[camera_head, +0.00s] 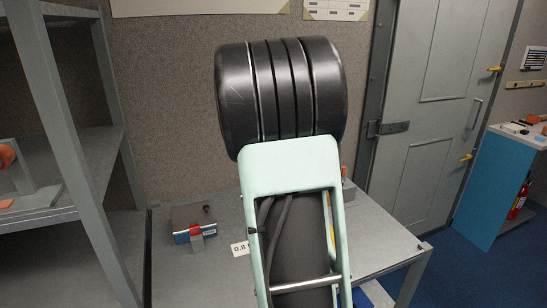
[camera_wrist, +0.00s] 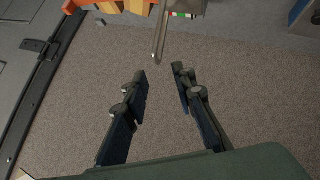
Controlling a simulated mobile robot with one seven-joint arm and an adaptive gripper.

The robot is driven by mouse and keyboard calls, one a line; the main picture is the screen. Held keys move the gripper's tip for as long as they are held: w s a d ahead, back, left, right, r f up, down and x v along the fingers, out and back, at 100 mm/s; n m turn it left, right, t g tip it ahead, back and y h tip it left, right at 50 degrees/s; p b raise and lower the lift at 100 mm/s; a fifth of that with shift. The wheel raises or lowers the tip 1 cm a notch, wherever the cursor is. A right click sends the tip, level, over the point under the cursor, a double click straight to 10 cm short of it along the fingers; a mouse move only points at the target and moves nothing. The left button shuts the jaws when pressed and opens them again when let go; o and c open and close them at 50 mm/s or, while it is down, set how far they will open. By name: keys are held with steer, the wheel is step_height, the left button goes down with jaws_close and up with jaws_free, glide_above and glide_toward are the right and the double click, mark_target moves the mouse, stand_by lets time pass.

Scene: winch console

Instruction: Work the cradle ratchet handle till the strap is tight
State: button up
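My gripper (camera_wrist: 160,80) shows in the wrist view with its two dark fingers apart and nothing between them. It faces the speckled brown wall. In the head view my own arm fills the middle and hides the gripper and part of the table. I cannot clearly make out the cradle, strap or ratchet handle. A thin grey bar (camera_wrist: 161,32) stands beyond the fingertips at the top of the wrist view, apart from them. Orange parts (camera_wrist: 112,6) lie at the top edge, cut off. In the head view a small orange-topped thing (camera_head: 345,172) shows partly behind my arm.
A grey table (camera_head: 382,236) carries a dark box with a red and blue front (camera_head: 195,224). A grey shelf rack (camera_head: 68,120) stands left, holding an orange-ended fixture (camera_head: 28,190). A grey door (camera_head: 432,120) and blue cabinet (camera_head: 510,185) are right. Blue floor lies between table and cabinet.

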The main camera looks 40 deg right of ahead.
steer(key=shift+v, duration=1.2)
